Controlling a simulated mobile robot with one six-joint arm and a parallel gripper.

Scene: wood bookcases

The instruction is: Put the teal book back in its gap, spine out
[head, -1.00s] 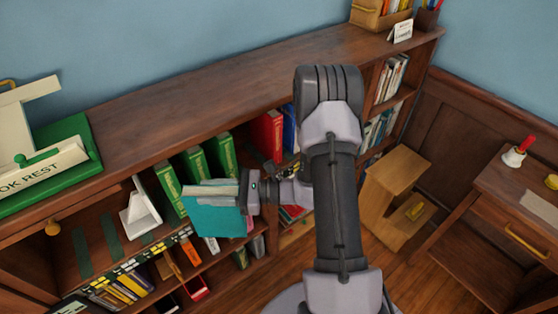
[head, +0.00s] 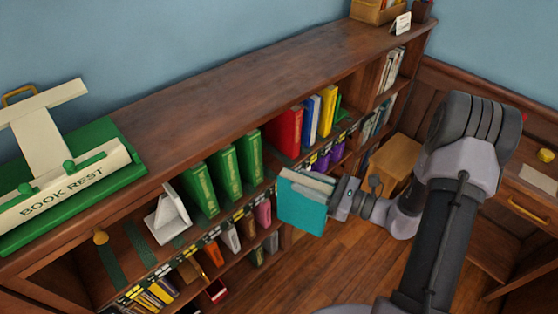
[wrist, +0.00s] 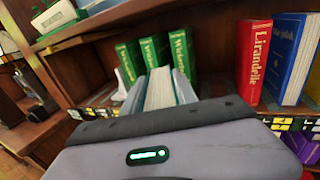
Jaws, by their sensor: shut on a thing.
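The teal book (head: 302,207) is in my gripper (head: 338,198), held in front of the shelves and clear of them. One cover faces the head camera and the pale page edges face up. My gripper is shut on the book. On the upper shelf, three green books (head: 225,172) stand beside a white bookend (head: 170,213). A red book (head: 288,132) stands further right.
Blue (head: 309,122) and yellow books (head: 328,110) stand right of the red one. Left of the bookend the shelf has bare room with dark green strips (head: 139,243). A lower shelf holds smaller books. A book rest (head: 65,195) stands on top. A wooden stool (head: 393,157) is behind my arm.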

